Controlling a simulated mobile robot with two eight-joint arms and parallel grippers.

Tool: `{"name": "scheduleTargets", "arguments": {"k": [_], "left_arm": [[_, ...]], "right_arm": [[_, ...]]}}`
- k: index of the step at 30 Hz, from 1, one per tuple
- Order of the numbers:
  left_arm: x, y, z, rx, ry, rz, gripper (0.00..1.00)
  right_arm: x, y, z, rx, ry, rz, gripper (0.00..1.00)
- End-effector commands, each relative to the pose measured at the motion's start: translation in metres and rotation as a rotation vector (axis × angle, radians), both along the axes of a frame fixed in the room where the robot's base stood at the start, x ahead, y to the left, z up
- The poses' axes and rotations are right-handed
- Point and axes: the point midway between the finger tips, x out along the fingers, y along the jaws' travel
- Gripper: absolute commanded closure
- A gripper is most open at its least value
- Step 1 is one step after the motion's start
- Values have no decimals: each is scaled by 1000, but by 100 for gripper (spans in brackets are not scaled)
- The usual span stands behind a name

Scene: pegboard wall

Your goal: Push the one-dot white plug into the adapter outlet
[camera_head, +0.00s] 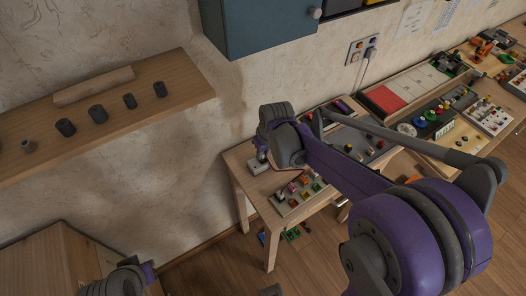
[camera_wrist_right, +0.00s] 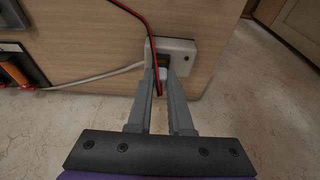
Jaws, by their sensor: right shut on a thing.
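The adapter outlet (camera_wrist_right: 185,48) is a small pale box on the wooden tabletop. In the head view the white adapter (camera_head: 258,167) lies at the table's left end, just below my right wrist. My right gripper (camera_wrist_right: 165,74) points at it, its fingertips at the box's near side. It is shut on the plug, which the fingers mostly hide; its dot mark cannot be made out. A red and black cable (camera_wrist_right: 133,13) runs down to the fingers. I cannot tell how deep the plug sits. My left wrist shows at bottom left of the head view; its gripper is out of sight.
A pale cable (camera_wrist_right: 95,77) leads left from the adapter. A board of coloured parts (camera_head: 300,194) lies near the adapter on the small table. A wall outlet (camera_head: 362,48) is behind. A shelf with dark cylinders (camera_head: 185,92) is at left.

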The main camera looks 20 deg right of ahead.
Motion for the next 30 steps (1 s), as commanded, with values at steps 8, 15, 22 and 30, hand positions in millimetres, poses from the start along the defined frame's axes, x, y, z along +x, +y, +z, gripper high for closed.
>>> {"name": "scheduleTargets", "arguments": {"k": [8, 15, 22, 30], "left_arm": [[-1, 0, -6, 0, 2, 0, 100], [-1, 0, -5, 0, 2, 0, 100], [-1, 0, -5, 0, 2, 0, 100], [1, 0, 5, 0, -2, 0, 100]], "right_arm": [[0, 0, -7, 0, 0, 0, 78], [0, 0, -6, 0, 0, 0, 47], [0, 0, -6, 0, 0, 0, 47], [0, 0, 7, 0, -1, 0, 47]]}}
